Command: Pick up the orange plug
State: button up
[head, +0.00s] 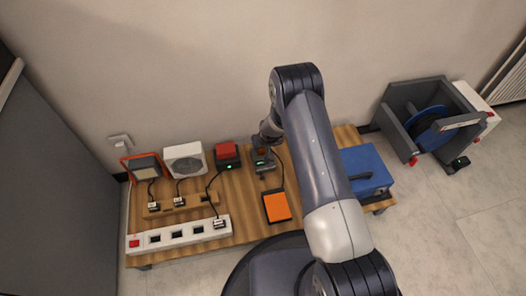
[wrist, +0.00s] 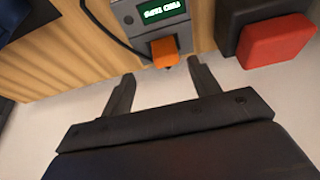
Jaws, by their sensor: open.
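The orange plug (wrist: 164,51) shows in the wrist view at the edge of a grey device (wrist: 130,12) with a lit green display. It appears seated in the device. My gripper (wrist: 160,70) is open and empty, its two fingers pointing toward the plug, one to either side of its line. The plug looks at or just beyond the fingertips, and I cannot tell the exact gap. In the head view the grey device (head: 263,167) stands near the back of the wooden table, and my arm's end hangs over it, largely hiding the plug.
A black box with a red top (wrist: 278,40) stands close beside the device. A dark cable (wrist: 105,35) runs by it. On the table (head: 240,190) are an orange pad (head: 277,206), a white power strip (head: 180,235) and a blue case (head: 365,170). The wall is close behind.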

jog(key=x, duration=0.1)
jog(key=b+x, duration=0.1)
jog(key=x, duration=0.1)
jog(key=a+b+x, duration=0.1)
jog(key=x, duration=0.1)
jog(key=shift+s, duration=0.1)
jog(key=shift+w+f+b, duration=0.25)
jog(key=shift+f+b, duration=0.1)
jog(key=shift+f, duration=0.05)
jog(key=shift+c, duration=0.5)
jog(key=c, duration=1.1)
notch_tip(320, 180, up, 10)
jog(key=p, duration=0.3)
jog(key=shift+p, duration=0.35)
jog(key=shift+b, duration=0.3)
